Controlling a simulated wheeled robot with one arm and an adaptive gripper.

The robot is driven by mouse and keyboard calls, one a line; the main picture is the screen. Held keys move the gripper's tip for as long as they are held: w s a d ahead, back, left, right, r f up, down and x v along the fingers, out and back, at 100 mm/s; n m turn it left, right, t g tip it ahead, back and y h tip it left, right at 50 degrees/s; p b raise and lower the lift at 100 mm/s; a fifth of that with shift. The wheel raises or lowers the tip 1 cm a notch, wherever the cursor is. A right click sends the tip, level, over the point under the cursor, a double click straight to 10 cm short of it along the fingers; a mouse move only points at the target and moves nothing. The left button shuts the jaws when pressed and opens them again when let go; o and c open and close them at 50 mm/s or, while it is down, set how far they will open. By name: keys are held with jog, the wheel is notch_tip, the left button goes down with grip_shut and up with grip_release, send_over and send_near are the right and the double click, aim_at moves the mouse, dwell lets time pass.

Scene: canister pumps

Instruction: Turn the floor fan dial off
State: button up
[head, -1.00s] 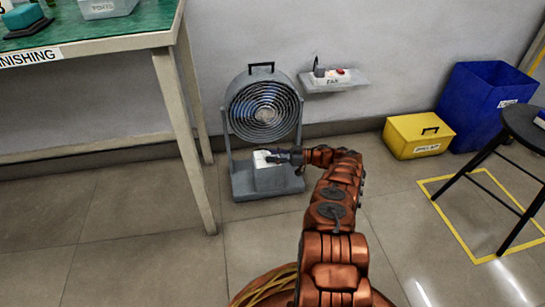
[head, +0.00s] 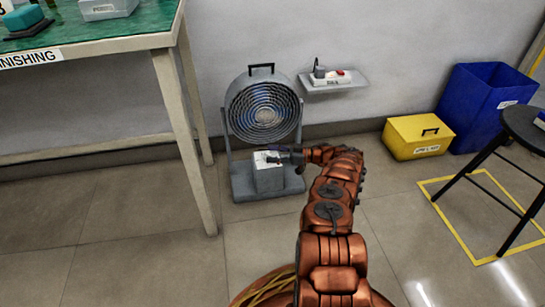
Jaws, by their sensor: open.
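The grey floor fan (head: 264,108) stands on the tiled floor against the wall, upright on its base. A grey control box (head: 268,181) with a pale top panel (head: 262,157) sits at the front of its base. The dial itself is too small and too covered to make out. My gripper (head: 271,157) is open at the top of the control box, reaching in from the right. I cannot tell whether its fingers touch the dial or are around it.
A green-topped bench (head: 140,25) stands at the left, its leg (head: 186,140) close to the fan. A wall shelf (head: 345,82) holds a power strip. A yellow box (head: 418,137), a blue bin (head: 490,105) and a black stool (head: 525,125) stand at the right. Floor in front is clear.

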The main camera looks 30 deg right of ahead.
jog(key=shift+r, duration=4.3)
